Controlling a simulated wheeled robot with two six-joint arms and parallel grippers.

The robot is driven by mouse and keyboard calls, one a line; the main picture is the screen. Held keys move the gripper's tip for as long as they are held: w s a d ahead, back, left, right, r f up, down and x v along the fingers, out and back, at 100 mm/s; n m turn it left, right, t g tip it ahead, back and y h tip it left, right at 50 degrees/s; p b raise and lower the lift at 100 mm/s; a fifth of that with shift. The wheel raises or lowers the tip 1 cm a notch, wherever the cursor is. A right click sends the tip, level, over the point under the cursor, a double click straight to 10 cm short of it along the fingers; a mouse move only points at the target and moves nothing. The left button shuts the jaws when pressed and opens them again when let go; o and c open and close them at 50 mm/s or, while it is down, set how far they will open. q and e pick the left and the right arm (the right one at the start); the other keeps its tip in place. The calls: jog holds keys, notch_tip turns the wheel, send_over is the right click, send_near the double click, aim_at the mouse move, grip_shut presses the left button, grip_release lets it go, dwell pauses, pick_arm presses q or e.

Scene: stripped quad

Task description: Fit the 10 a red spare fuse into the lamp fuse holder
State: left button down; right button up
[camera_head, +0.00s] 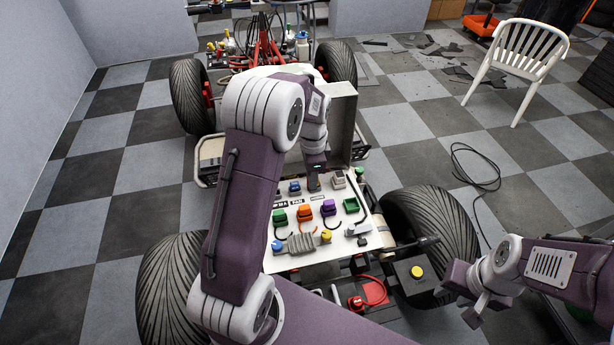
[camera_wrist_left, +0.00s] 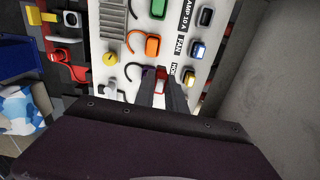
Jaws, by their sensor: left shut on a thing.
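My left gripper (camera_head: 314,187) is over the upper part of the white fuse panel (camera_head: 340,238). In the left wrist view its dark fingers (camera_wrist_left: 162,88) are shut on a small red piece (camera_wrist_left: 161,74), which looks like the red fuse and is mostly hidden. They are near the HORN label (camera_wrist_left: 173,71). The LAMP 10 A label (camera_wrist_left: 187,12) is near a dark holder (camera_wrist_left: 206,17) at the top; whether it is empty I cannot tell.
Green, orange (camera_head: 304,213) and purple (camera_head: 328,208) connectors with wires sit on the panel. An upright grey lid (camera_head: 341,125) stands behind it. Quad tyres (camera_head: 432,225) flank the panel.

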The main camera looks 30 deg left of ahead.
pick_arm(q)
jog(key=shift+n, duration=0.3)
jog(key=a+f, duration=0.2)
jog(key=a, duration=0.2)
jog(key=a+f, duration=0.2)
jog(key=a, duration=0.3)
jog(key=s+a+f, duration=0.1)
jog(key=a+f, duration=0.1)
jog(key=a, duration=0.2)
jog(key=shift+a+f, duration=0.3)
jog(key=shift+f, duration=0.05)
notch_tip(320, 180, down, 4)
jog(key=shift+r+b, duration=0.1)
jog(key=shift+b, duration=0.2)
jog(key=shift+w, duration=0.1)
pick_arm(e)
jog(key=shift+s+f, duration=0.15)
jog(key=shift+f, duration=0.1)
pick_arm(q)
jog(key=shift+f, duration=0.25)
pick_arm(e)
jog(key=shift+d+f, duration=0.1)
pick_arm(q)
jog(key=c, duration=1.4)
grip_release()
